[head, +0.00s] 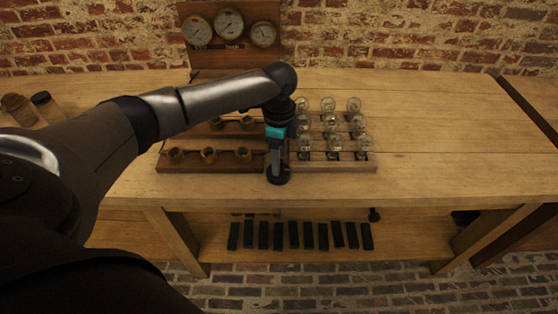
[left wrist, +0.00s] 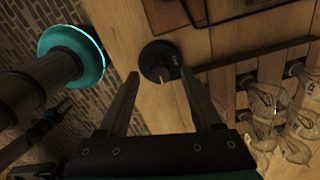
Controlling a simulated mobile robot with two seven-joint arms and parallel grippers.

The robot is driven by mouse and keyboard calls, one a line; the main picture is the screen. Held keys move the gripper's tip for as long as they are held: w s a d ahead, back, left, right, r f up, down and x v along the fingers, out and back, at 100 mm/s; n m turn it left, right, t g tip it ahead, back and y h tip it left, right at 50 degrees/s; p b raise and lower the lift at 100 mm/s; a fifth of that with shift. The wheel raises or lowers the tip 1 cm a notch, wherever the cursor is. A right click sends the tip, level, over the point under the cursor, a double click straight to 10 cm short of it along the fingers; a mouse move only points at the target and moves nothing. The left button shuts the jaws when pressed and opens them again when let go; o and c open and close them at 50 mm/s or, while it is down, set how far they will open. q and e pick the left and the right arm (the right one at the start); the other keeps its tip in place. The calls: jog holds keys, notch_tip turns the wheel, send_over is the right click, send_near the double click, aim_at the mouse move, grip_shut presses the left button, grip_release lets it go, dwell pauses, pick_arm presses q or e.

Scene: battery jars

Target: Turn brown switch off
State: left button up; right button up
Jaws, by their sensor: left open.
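A dark round switch (left wrist: 158,60) with a small lever sits on the wooden bench top in the left wrist view. In the head view its dark round base (head: 279,178) is at the bench's front edge, partly hidden by my left gripper (head: 277,160). The dim light does not show clearly whether it is brown. My left gripper (left wrist: 160,76) is open and points down over the switch. Its fingers lie to either side of the lever in the picture; I cannot tell whether they touch it. My right gripper is not in view.
A gauge panel (head: 232,42) stands behind. The bench top (head: 450,130) is clear at right. Dark blocks (head: 308,236) line the lower shelf.

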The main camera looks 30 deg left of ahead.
pick_arm(q)
jog(key=shift+f, duration=0.45)
jog(key=shift+c, duration=0.2)
grip_shut()
